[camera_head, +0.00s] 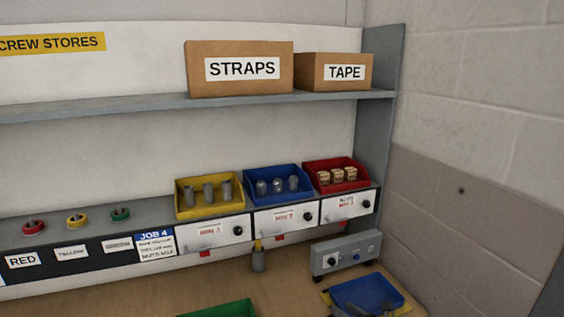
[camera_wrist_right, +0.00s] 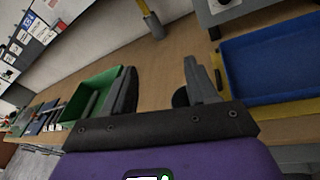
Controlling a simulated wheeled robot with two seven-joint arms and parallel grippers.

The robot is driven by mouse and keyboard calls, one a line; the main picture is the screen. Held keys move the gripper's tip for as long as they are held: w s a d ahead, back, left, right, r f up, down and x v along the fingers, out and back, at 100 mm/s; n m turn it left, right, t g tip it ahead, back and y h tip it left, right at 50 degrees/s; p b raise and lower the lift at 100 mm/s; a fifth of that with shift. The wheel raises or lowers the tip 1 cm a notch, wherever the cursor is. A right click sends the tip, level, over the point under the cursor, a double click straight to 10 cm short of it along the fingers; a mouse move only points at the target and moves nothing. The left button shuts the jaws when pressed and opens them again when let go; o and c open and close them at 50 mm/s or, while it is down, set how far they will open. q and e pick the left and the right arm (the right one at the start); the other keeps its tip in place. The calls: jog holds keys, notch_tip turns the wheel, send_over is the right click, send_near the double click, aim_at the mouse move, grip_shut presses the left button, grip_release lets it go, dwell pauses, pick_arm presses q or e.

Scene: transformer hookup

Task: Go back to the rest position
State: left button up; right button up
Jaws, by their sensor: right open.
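My right gripper (camera_wrist_right: 159,72) shows in the right wrist view. Its two dark fingers are apart, with nothing between them. It is over the wooden bench (camera_wrist_right: 165,45), between a green tray (camera_wrist_right: 98,83) on the left and a blue tray (camera_wrist_right: 270,68) on the right. In the head view the blue tray (camera_head: 367,292) is at the lower right and the green tray (camera_head: 222,309) is cut by the bottom edge. I cannot clearly make out the right gripper there. My left gripper is in neither view.
Yellow (camera_head: 209,206), blue (camera_head: 277,194) and red (camera_head: 337,182) bins stand on a ledge at the back. A grey box with knobs (camera_head: 345,253) stands behind the blue tray. A shelf (camera_head: 150,106) holds cartons above. A wall (camera_head: 470,170) closes off the right.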

jog(key=s+a+f+n+g, duration=0.5)
jog(key=s+f+n, duration=0.1)
jog(key=s+f, duration=0.35)
jog(key=s+a+f+n+g, duration=0.55)
jog(key=s+f+n, duration=0.2)
jog(key=s, duration=0.25)
jog(key=s+f+n+g+h, duration=0.1)
jog(key=s+f+n+h, duration=0.15)
jog(key=s+n, duration=0.6)
jog(key=s+f+n+g+h, duration=0.2)
jog(key=s+f+n, duration=0.2)
jog(key=s+n, duration=0.45)
pick_arm(q)
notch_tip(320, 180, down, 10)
jog(key=b, duration=1)
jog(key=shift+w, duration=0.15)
pick_arm(e)
notch_tip(320, 180, down, 10)
jog(key=shift+s+d+r, duration=0.15)
jog(key=shift+s+d, duration=0.05)
jog(key=shift+d, duration=0.05)
jog(key=shift+t, duration=0.25)
jog(key=shift+c, duration=0.3)
